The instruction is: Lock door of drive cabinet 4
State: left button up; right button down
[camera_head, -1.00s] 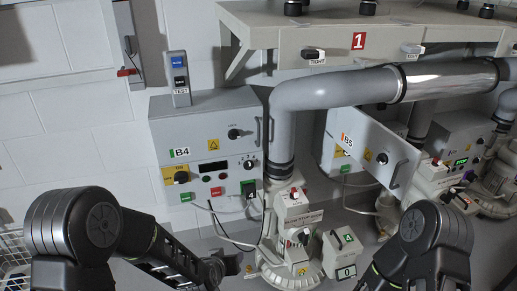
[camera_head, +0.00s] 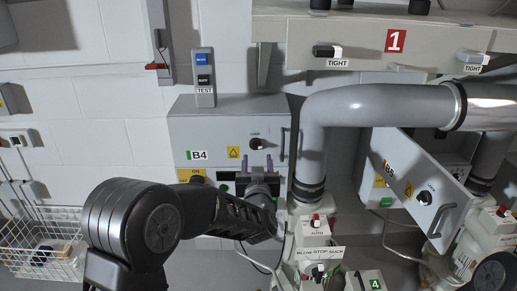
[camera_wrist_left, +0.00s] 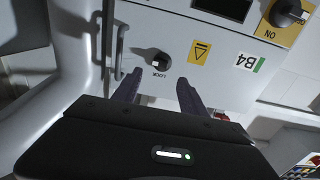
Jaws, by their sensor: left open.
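Drive cabinet B4 (camera_head: 195,135) hangs on the wall left of the thick grey pipe, and its upper door looks shut. The door's lock knob (camera_head: 257,143) sits beside a yellow warning sign, with the door handle (camera_head: 283,143) to its right. My left gripper (camera_head: 260,168) is just below the knob in the head view and hides part of the lower panel. In the left wrist view the open, empty fingers (camera_wrist_left: 157,92) point toward the lock knob (camera_wrist_left: 163,60), apart from it. The handle (camera_wrist_left: 119,50) is left of the knob there. My right gripper is out of view.
The grey pipe (camera_head: 375,105) runs close to the right of B4. Cabinet B5's door (camera_head: 420,185) stands open at the right. A test box (camera_head: 203,78) is above B4, and a wire basket (camera_head: 40,250) is at lower left.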

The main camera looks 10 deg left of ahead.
aim_at(257, 147)
pick_arm(q)
jog(key=x, duration=0.7)
jog(key=shift+w+a+b, duration=0.1)
jog(key=shift+w+b, duration=0.3)
jog(key=shift+c, duration=0.4)
grip_shut()
